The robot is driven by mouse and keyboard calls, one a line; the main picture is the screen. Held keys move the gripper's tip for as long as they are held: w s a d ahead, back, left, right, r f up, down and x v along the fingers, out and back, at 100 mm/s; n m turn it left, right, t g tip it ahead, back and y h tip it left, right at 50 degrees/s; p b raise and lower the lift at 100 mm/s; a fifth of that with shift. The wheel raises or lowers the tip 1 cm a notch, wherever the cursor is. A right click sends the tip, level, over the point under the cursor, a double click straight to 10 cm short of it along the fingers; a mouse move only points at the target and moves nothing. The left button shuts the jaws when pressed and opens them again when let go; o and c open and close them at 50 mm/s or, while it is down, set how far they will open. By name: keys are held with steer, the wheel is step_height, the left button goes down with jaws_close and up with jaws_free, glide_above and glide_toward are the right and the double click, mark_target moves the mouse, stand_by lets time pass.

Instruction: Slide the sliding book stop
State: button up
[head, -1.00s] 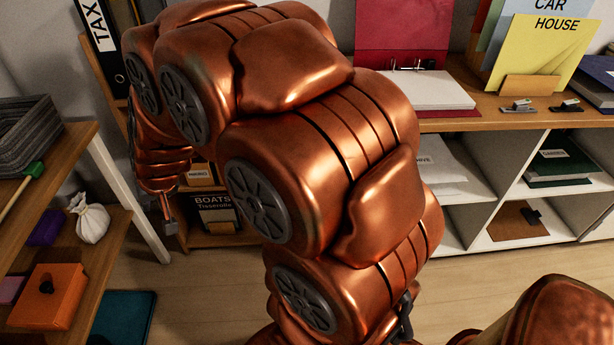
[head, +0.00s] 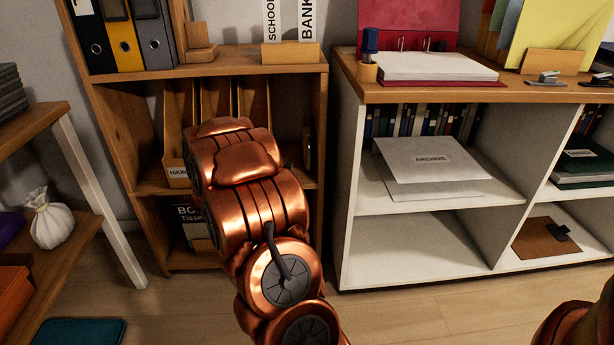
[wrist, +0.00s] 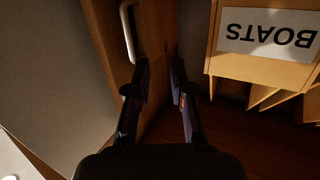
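In the wrist view, an upright wooden panel (wrist: 158,40) with a pale metal handle (wrist: 128,30) looks like the sliding book stop. In the head view, a small handle-like part (head: 308,148) shows at the right of the middle shelf, and my arm hides much of that compartment. My gripper (wrist: 160,68) is open, its two dark fingers apart with nothing between them. The handle is ahead of the left finger, apart from it as far as I can tell. My gripper is hidden behind my arm in the head view.
Wooden file boxes stand in the middle shelf; one labelled BOATS (wrist: 268,35) is right of my fingers in the wrist view. Binders (head: 125,35) and a wooden bookend (head: 198,42) stand on top. A white cabinet (head: 345,190) is to the right. Floor between is clear.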

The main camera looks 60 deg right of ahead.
mark_target(308, 158)
steer(key=shift+m+g+h, duration=0.4)
steer(key=shift+g+h, duration=0.4)
steer(key=shift+s+d+f+b, duration=0.25)
steer(key=shift+s+d+b, duration=0.3)
steer(key=shift+d, duration=1.1)
steer(key=shift+s+d+f+b, duration=0.35)
steer(key=shift+d+b, duration=0.35)
steer(key=shift+d, duration=0.95)
steer(key=shift+s+d+f+b, duration=0.2)
steer(key=shift+s+d+b, duration=0.35)
steer(key=shift+d, duration=1.1)
steer(key=shift+w, duration=0.1)
jaws_close()
